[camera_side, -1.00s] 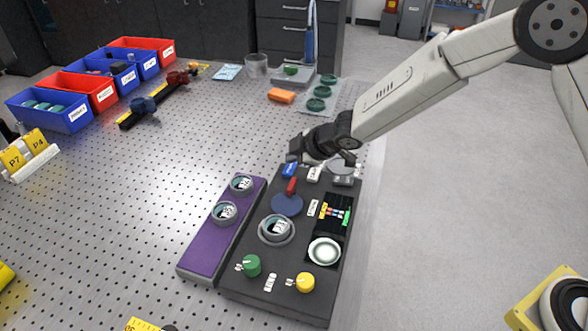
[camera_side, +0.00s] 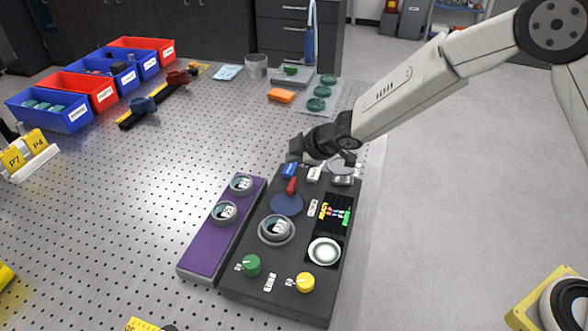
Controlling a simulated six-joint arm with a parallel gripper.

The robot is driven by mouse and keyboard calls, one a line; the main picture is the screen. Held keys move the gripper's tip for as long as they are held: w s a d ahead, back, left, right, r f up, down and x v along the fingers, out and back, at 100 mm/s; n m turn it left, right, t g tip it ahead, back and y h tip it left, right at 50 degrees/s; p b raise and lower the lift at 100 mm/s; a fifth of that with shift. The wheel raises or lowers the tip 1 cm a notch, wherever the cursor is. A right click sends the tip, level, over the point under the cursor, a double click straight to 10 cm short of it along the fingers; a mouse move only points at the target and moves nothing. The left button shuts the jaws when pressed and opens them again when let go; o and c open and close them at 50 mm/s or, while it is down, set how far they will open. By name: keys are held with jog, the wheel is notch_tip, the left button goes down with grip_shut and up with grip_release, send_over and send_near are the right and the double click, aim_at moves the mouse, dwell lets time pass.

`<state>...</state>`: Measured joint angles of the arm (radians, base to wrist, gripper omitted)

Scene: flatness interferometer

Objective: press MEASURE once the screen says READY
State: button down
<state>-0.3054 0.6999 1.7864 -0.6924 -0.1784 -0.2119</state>
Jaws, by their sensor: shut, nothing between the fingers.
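The dark instrument console (camera_side: 250,294) sits on the perforated table. A blue button or label (camera_side: 289,170) with white marks is at the console's far end, beside a white one (camera_side: 314,174); I cannot read which is MEASURE. My gripper (camera_side: 294,156) is shut and empty, just above and behind the blue one. Whether it touches anything is not clear. A ringed part (camera_side: 277,228) sits on the console.
A red lever (camera_side: 291,185) stands close in front of the gripper. Green (camera_side: 252,265) and yellow (camera_side: 305,282) knobs are at the near end. A purple tray (camera_side: 203,252) with two ringed parts lies to the left.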

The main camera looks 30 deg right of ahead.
aim_at(293, 169)
jog(key=shift+f, duration=0.9)
dwell(1.2)
jog(key=shift+r, duration=0.9)
jog(key=shift+r, duration=0.1)
dwell(0.3)
jog(key=shift+r, duration=2.35)
